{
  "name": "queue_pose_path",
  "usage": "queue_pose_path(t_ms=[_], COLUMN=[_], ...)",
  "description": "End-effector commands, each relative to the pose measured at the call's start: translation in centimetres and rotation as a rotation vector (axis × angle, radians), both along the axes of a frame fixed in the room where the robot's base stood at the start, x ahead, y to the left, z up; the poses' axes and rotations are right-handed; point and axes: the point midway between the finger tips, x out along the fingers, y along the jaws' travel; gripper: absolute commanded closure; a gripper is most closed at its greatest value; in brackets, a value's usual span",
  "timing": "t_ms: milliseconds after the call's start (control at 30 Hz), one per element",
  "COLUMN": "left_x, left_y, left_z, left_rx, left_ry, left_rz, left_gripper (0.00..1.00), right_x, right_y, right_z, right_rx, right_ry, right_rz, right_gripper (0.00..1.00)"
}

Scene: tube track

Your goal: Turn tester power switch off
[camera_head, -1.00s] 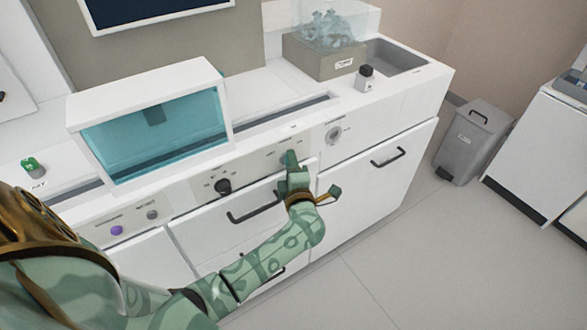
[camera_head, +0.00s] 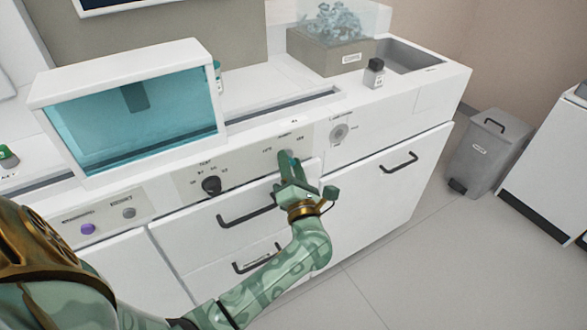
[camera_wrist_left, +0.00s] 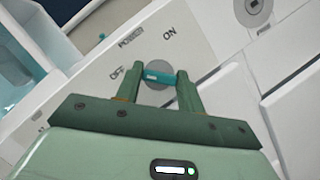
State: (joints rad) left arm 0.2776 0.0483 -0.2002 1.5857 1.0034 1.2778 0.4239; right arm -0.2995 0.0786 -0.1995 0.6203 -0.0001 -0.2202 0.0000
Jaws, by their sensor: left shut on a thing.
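The tester's power switch (camera_wrist_left: 159,76) is a teal handle on a round grey disc, under the label POWER. OFF is printed to its left and ON to its upper right in the left wrist view. My left gripper (camera_wrist_left: 159,82) is shut on the handle, one finger at each end. The handle lies roughly level between the fingers in that view. In the head view my left gripper (camera_head: 286,160) is at the front panel (camera_head: 245,172) and mostly hides the switch. My right gripper is not in view.
A black knob (camera_head: 211,185) and a purple button (camera_head: 88,229) sit farther left on the panel. A round grey dial (camera_head: 340,133) is to the right. Drawer handles (camera_head: 246,213) jut out below. A grey bin (camera_head: 482,155) stands on the floor at right.

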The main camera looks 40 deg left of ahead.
Motion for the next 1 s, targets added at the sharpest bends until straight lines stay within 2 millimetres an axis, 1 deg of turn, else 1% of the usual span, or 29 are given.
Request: queue_pose_path(t_ms=[33, 300, 667, 700, 767, 1000], left_x=[-0.03, -0.03, -0.04, -0.05, -0.04, -0.01], left_y=[-0.05, -0.04, -0.05, -0.04, -0.04, -0.02], left_z=[-0.57, -0.35, -0.3, -0.31, -0.29, -0.15], left_rx=[-0.01, -0.028, -0.03, -0.03, -0.03, -0.027], left_ry=[-0.006, -0.049, -0.053, -0.053, -0.054, -0.055], left_rz=[0.0, 0.0, 0.0, 0.0, 0.0, 0.0], left_gripper=[0.85, 0.85, 0.85, 0.56, 0.4, 0.4], right_x=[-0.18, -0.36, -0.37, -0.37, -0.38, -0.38], right_y=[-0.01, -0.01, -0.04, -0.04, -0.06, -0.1], right_z=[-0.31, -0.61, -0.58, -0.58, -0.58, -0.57], right_rx=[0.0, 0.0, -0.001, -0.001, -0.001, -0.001], right_ry=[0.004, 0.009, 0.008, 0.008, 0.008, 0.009], right_rz=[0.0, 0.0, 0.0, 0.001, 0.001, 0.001], right_gripper=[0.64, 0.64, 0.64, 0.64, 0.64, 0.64])
